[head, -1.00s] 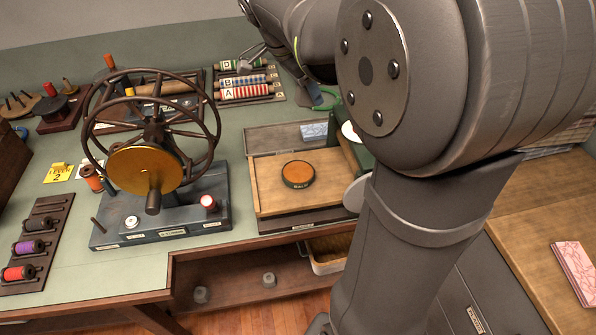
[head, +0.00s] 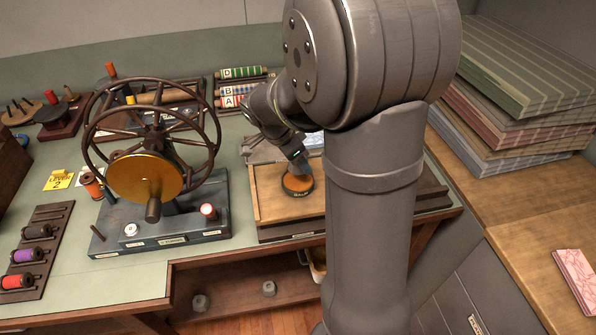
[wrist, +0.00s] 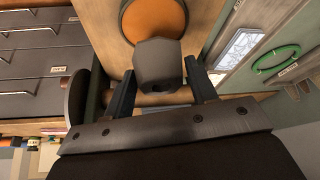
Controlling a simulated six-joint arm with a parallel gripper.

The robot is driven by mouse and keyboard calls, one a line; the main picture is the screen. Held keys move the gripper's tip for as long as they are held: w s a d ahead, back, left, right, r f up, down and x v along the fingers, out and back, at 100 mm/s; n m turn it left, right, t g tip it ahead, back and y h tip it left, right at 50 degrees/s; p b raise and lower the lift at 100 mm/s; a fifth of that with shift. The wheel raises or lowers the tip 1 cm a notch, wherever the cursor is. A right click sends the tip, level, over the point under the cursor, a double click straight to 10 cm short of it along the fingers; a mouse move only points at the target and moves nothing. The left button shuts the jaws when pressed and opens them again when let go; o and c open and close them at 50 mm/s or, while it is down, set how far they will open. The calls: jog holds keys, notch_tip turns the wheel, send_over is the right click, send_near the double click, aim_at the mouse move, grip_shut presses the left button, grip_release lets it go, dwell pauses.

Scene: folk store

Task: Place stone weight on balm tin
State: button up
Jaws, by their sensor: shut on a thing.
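The balm tin (head: 298,186) is a round dark tin with an orange top, lying on the wooden tray (head: 268,200). In the wrist view the tin (wrist: 152,16) is partly hidden behind the stone weight. The stone weight (wrist: 157,64) is a grey faceted block between the fingers of my gripper (wrist: 160,78), which is shut on it. In the head view my gripper (head: 300,160) is right at the far side of the tin, with the weight close over or beside the tin's top. I cannot tell whether the weight touches the tin.
A spoked wheel with a brass disc (head: 147,178) on a dark base stands left of the tray. Stacked cloth (head: 530,70) is at the right. A green ring (wrist: 276,58) shows in the wrist view.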

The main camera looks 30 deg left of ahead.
aim_at(298, 170)
jog(key=shift+f, duration=2.2)
jog(key=shift+f, duration=0.15)
jog(key=o, duration=1.2)
jog(key=v, duration=1.2)
